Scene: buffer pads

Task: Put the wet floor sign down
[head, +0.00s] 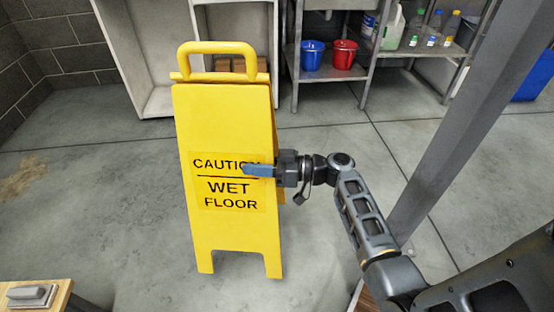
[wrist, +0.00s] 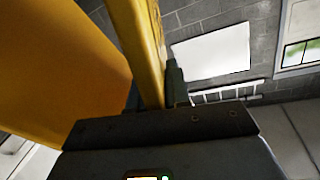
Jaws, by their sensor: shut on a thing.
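The yellow wet floor sign (head: 228,225) is upright in the middle-left of the head view, with a loop handle on top and "CAUTION WET FLOOR" on its front panel. My gripper (head: 262,171) is shut on the right edge of the sign's front panel, at the height of the word "CAUTION". One finger lies across the panel's front; the other finger is hidden. In the wrist view the yellow sign (wrist: 75,50) fills the upper left, with its edge at the jaws. I cannot tell for certain whether the sign's feet touch the floor.
A metal shelf behind holds a blue bucket (head: 312,55), a red bucket (head: 345,54) and several bottles (head: 436,22). A grey post (head: 450,110) stands at the right. A wooden surface (head: 50,295) is at the lower left. Concrete floor (head: 90,200) around the sign is clear.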

